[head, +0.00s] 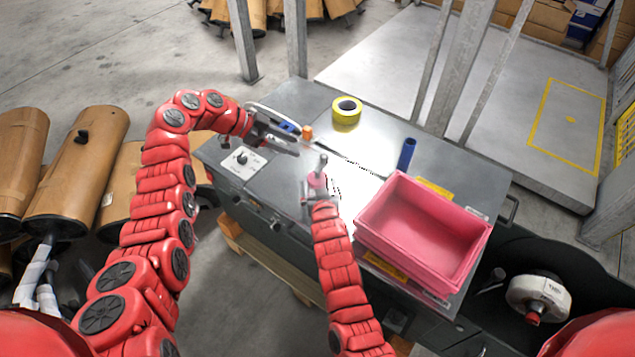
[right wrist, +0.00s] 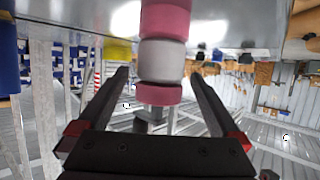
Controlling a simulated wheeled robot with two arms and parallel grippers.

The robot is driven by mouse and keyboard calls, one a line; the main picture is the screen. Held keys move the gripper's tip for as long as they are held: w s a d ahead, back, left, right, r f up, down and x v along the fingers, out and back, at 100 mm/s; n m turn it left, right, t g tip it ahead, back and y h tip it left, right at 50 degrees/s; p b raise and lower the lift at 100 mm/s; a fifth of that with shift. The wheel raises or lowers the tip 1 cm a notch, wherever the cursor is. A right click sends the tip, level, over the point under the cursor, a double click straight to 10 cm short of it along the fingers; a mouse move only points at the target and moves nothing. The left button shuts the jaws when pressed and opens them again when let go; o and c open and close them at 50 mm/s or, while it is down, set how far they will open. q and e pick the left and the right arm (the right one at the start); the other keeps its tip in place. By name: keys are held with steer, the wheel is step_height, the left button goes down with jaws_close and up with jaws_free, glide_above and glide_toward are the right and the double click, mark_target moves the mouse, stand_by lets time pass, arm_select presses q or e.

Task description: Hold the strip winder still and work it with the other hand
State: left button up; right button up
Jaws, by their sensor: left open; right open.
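What looks like the strip winder (head: 317,179) is a small pink and grey upright piece with a grey top on the metal bench. In the right wrist view its pink and pale grey banded body (right wrist: 163,55) shows large, with a dark part at its end. My right gripper (head: 320,190) is open, with one finger on each side of this body; gaps show between it and the fingers. My left gripper (head: 297,142) is open above the bench, up and left of the winder, close to a small orange block (head: 307,132). Whether it touches the block is unclear.
A yellow tape roll (head: 347,111) stands at the back of the bench (head: 385,143). A blue cylinder (head: 407,153) and a pink bin (head: 425,235) are to the right. A control panel with a knob (head: 243,160) is at the left. Brown mufflers (head: 75,170) lie beyond my left arm.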

steer(key=shift+x, duration=0.85)
steer(key=c, duration=1.5)
